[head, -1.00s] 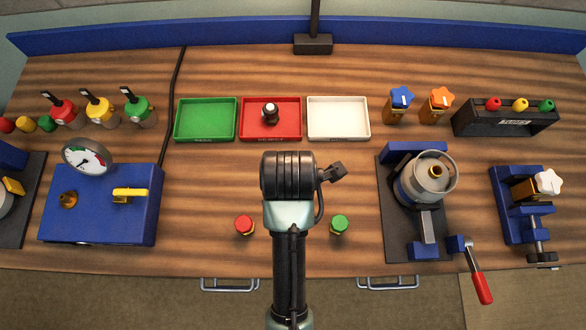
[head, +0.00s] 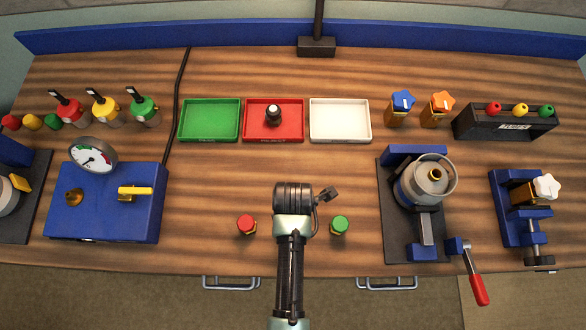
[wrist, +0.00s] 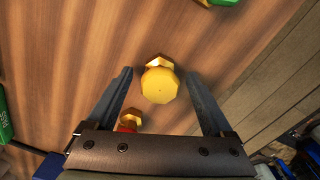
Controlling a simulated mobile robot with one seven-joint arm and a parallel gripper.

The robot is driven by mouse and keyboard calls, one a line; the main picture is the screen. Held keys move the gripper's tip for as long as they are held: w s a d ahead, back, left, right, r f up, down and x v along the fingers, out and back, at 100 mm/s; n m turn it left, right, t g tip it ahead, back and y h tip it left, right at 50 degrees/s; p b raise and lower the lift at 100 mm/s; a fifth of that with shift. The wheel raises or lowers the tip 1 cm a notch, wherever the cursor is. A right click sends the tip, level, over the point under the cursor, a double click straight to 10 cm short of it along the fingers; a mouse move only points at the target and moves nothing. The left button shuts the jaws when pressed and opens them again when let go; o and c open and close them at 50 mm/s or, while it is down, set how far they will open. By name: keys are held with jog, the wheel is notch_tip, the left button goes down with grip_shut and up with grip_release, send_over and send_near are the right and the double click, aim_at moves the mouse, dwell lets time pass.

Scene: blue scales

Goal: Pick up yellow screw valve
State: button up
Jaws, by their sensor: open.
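The yellow screw valve (wrist: 160,86) shows in the wrist view, with a round faceted yellow cap and a brass body. It stands on the wooden bench between the two fingers of my gripper (wrist: 158,74). The gripper is open, with a gap on each side of the cap, and holds nothing. In the head view this valve is not visible, and my arm covers the spot between the red-capped valve (head: 246,224) and the green-capped valve (head: 340,224). My fingers are hidden there too.
The red-capped valve (wrist: 128,122) is close to my left finger in the wrist view. Green, red and white trays (head: 340,138) stand behind. A blue gauge box (head: 105,215) is at left, a blue clamp fixture (head: 430,253) at right. Bare wood lies around the small valves.

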jog(key=shift+f, duration=0.25)
grip_shut()
dwell(0.4)
